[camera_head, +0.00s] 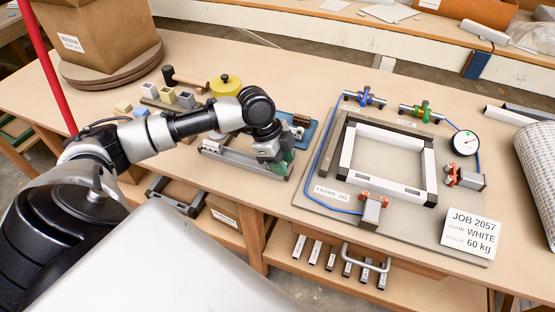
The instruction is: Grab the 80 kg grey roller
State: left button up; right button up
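My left arm reaches in from the left over the table. Its gripper (274,158) points down beside a green part (283,163) and a grey metal rail fixture (238,160). The fingers are small and partly hidden, so I cannot tell whether they are open or shut, or whether they touch the green part. I cannot make out a grey roller marked 80 kg. The job card (470,234) reads JOB 2057, frame WHITE, roller 60 kg. My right gripper is out of view.
A white frame (388,190) lies in the jig on a grey board (440,238), with clamps and a dial gauge (465,142). Several labelled bars (330,258) sit under the table edge. A cardboard box (98,35) stands back left; a patterned roll (540,165) lies right.

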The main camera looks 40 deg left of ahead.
pick_arm(q)
jog(key=c, duration=0.3)
grip_shut()
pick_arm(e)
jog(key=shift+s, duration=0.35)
pick_arm(q)
jog(key=shift+r, duration=0.2)
